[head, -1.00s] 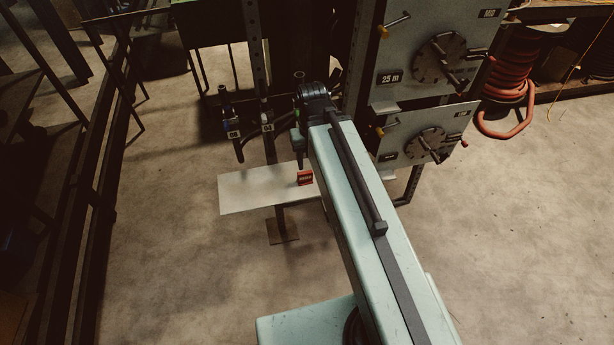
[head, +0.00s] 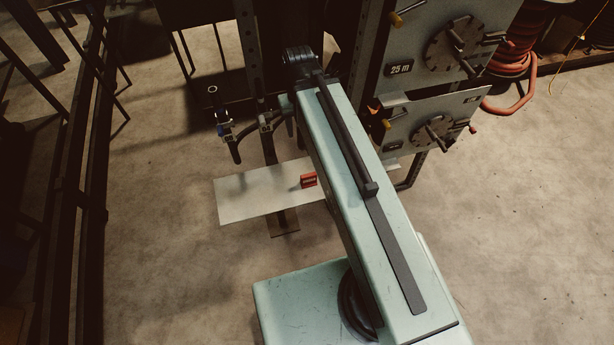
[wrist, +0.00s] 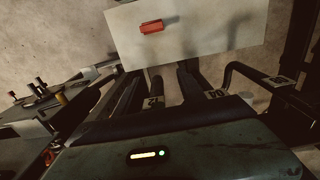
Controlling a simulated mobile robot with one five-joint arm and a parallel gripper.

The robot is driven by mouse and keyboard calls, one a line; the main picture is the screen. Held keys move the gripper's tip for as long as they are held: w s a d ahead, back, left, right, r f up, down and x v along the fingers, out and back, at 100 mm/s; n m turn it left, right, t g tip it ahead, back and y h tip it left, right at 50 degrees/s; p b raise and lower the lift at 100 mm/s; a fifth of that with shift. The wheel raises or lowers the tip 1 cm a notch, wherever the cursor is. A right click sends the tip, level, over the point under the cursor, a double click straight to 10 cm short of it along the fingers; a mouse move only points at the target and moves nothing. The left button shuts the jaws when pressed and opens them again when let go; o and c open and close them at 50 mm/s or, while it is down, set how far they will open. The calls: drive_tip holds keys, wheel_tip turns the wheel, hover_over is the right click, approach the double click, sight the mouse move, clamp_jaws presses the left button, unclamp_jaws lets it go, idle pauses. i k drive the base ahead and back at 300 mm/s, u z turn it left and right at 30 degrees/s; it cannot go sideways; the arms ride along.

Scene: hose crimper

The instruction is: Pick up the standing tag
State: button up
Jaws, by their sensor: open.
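The small red tag (head: 308,180) stands on the pale plate (head: 245,197), just left of my arm in the head view. My gripper is apart from the tag. My own arm hides it in the head view.
Grey panels with dials and handles (head: 435,50) stand to the right. A red hose coil (head: 512,65) hangs farther right. Open floor (head: 170,260) lies in front and left.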

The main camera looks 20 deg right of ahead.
sight(307, 180)
drive_tip(key=z, duration=0.1)
drive_tip(key=k, duration=0.5)
drive_tip(key=u, duration=1)
drive_tip(key=k, duration=1.15)
drive_tip(key=z, duration=1.35)
drive_tip(key=i, duration=0.5)
drive_tip(key=z, duration=0.1)
